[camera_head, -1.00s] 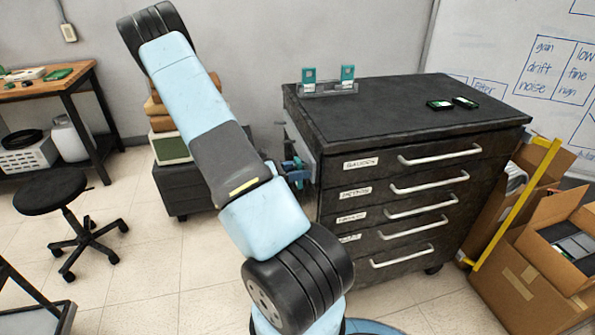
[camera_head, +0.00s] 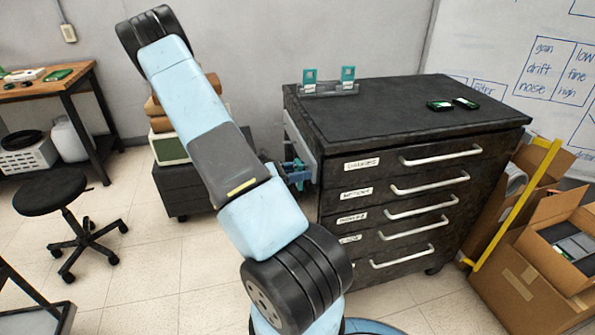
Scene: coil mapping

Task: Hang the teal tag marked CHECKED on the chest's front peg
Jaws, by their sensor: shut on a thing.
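The dark chest (camera_head: 420,190) stands right of centre, with several labelled drawers and pale bar handles. I cannot make out a peg on its front. Two teal tags (camera_head: 310,76) (camera_head: 348,74) stand upright in a clear rack (camera_head: 330,90) at the back left of the chest top. Their markings are too small to read. My gripper (camera_head: 299,173) is low beside the chest's left side, partly hidden behind my arm. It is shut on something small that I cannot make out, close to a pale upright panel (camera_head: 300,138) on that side.
Open cardboard boxes (camera_head: 525,285) and a yellow bar (camera_head: 515,205) crowd the chest's right. A black stool (camera_head: 50,190) and a workbench (camera_head: 60,85) stand left. Floor between is free.

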